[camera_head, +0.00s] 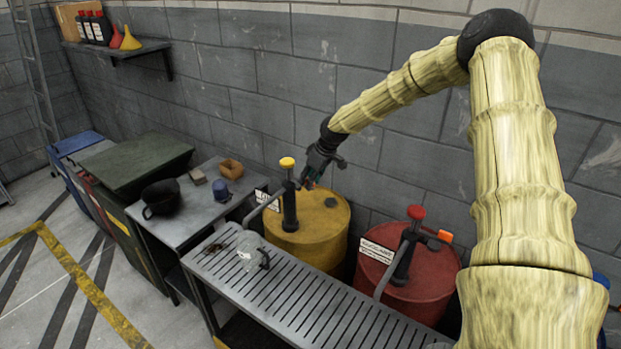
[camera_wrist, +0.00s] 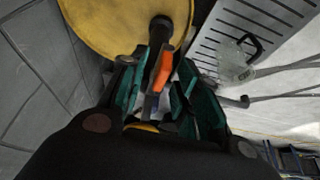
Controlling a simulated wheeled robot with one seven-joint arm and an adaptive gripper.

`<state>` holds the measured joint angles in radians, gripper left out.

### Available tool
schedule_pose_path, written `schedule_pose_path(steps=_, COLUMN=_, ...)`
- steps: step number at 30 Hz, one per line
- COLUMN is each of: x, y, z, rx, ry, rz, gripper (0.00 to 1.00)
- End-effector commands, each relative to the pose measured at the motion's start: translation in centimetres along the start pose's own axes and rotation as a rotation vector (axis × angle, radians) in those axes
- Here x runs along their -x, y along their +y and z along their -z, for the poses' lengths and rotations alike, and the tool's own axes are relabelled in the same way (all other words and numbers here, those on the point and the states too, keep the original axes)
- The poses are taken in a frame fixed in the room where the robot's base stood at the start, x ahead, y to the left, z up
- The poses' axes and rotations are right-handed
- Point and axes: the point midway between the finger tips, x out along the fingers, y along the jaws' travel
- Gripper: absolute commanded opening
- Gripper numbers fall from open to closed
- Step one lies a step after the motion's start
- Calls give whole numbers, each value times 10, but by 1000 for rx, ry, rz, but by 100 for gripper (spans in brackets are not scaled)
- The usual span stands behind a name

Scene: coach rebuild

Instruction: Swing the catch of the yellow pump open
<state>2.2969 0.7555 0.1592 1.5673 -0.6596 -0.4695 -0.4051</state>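The yellow pump (camera_head: 289,205) stands upright on the yellow drum (camera_head: 322,222), with a yellow knob (camera_head: 287,162) on top and a spout to the left. My gripper (camera_head: 312,180) is just right of the pump's upper part, pointing down and left. In the wrist view, the orange catch (camera_wrist: 163,70) shows between the teal finger pads of my gripper (camera_wrist: 160,90). The fingers stand apart on either side of it; I cannot tell whether either touches. In the head view my gripper hides this catch. The yellow drum top (camera_wrist: 105,25) lies beyond the fingers.
A red drum (camera_head: 425,285) with a red-knobbed pump (camera_head: 416,212) and its own orange catch (camera_head: 445,236) stands to the right. A slatted bench (camera_head: 330,310) in front holds a clear jug (camera_head: 250,252). The block wall (camera_head: 300,90) is close behind.

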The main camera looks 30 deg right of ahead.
Motion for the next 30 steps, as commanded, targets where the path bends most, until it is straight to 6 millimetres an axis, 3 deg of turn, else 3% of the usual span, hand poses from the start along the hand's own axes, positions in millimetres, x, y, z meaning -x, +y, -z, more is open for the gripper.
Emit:
schedule_pose_path(steps=8, x=-1, y=0, z=0, rx=0, ry=0, rz=0, gripper=32)
schedule_pose_path(steps=14, x=-1, y=0, z=0, rx=0, ry=0, rz=0, gripper=0)
schedule_pose_path(steps=30, x=-1, y=-3, z=0, rx=-42, ry=-1, rz=-20, gripper=0)
